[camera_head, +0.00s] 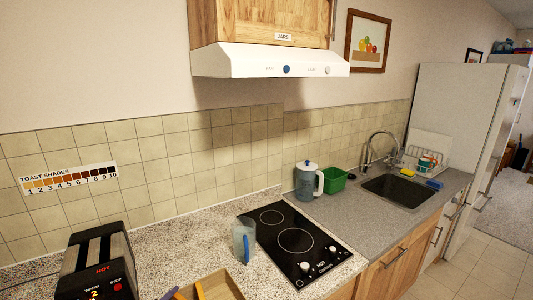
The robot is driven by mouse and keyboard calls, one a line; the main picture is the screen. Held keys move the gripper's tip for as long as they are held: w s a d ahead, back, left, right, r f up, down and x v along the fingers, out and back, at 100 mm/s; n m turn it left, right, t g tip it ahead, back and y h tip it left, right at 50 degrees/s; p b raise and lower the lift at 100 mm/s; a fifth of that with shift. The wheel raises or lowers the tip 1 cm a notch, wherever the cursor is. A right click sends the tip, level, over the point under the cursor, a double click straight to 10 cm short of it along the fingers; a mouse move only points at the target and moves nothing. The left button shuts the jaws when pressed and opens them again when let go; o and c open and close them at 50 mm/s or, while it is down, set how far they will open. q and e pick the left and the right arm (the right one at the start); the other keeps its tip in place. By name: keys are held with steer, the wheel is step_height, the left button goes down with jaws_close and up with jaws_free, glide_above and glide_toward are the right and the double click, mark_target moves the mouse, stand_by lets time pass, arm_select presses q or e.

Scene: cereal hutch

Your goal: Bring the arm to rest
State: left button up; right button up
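Neither of my arms nor my grippers shows in the head view. The task names no object. The countertop (150,245) and the wall behind it are seen with no arm over them.
A black toaster (95,262) stands at the lower left, beside a wooden tray (232,285) cut by the bottom edge. A bluish clear container (244,240) stands beside the black cooktop (277,241). A pitcher (305,182), green bin (334,180) and sink (400,191) lie right; a range hood (265,61) overhangs.

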arm_select(q)
steer(key=s+a+f+n+g, duration=0.1)
steer(key=s+f+n+g, duration=0.3)
steer(key=s, duration=0.5)
steer(key=s+a+f+n+g, duration=0.1)
steer(key=s+f+n+g, duration=0.1)
steer(key=s+f+g, duration=0.4)
steer(key=s+f+b, duration=0.2)
steer(key=f+b, duration=0.1)
steer(key=f, duration=1.1)
steer(key=s+f+b, duration=0.2)
steer(key=f+b, duration=0.1)
steer(key=f, duration=1.1)
steer(key=s+a+f+b, duration=0.1)
steer(key=s+f+b, duration=0.2)
steer(key=s+f, duration=0.5)
steer(key=s+a+f+b, duration=0.2)
steer(key=s+f, duration=0.7)
steer(key=f, duration=0.5)
steer(key=shift+s+a+f+g+b, duration=0.15)
steer(key=shift+s+g+b, duration=0.1)
steer(key=shift+g+b, duration=0.15)
